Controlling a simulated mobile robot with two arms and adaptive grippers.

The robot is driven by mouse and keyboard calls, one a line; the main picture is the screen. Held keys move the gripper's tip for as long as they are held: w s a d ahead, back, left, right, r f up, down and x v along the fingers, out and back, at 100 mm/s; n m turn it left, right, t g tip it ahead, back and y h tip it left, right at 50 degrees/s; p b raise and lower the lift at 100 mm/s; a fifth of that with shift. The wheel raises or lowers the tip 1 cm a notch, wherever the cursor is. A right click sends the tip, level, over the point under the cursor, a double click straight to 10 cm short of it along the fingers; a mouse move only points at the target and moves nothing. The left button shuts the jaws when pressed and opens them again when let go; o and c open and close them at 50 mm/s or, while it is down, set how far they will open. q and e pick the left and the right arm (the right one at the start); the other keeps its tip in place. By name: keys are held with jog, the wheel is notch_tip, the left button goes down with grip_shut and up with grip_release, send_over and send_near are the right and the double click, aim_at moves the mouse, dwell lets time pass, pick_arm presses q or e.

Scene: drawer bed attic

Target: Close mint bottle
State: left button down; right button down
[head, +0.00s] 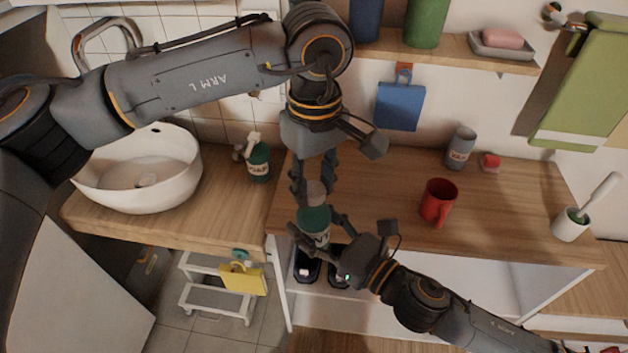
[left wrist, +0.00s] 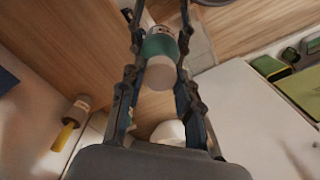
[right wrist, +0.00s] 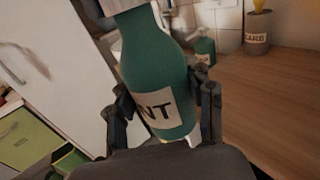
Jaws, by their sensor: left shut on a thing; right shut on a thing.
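The mint bottle (head: 314,221) is teal with a white label, partly readable as "NT" in the right wrist view (right wrist: 150,60). It is upright in front of the wooden counter. My right gripper (head: 318,238) is shut on its body from the front. A grey cap (head: 316,192) sits at the top of the bottle, touching the neck; I cannot tell if it is tight. My left gripper (head: 314,186) points down from above, with its fingers around the cap. In the left wrist view the cap (left wrist: 159,74) lies between the fingers.
A soap bottle (head: 259,163) and a white basin (head: 138,178) are to the left. A shelf (head: 450,52) runs above.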

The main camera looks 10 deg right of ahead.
pick_arm(q)
jog(key=shift+m, duration=0.6)
jog(key=c, duration=0.8)
grip_release()
jog(key=shift+c, duration=0.2)
notch_tip(320, 180, up, 12)
jog(key=shift+w, duration=0.1)
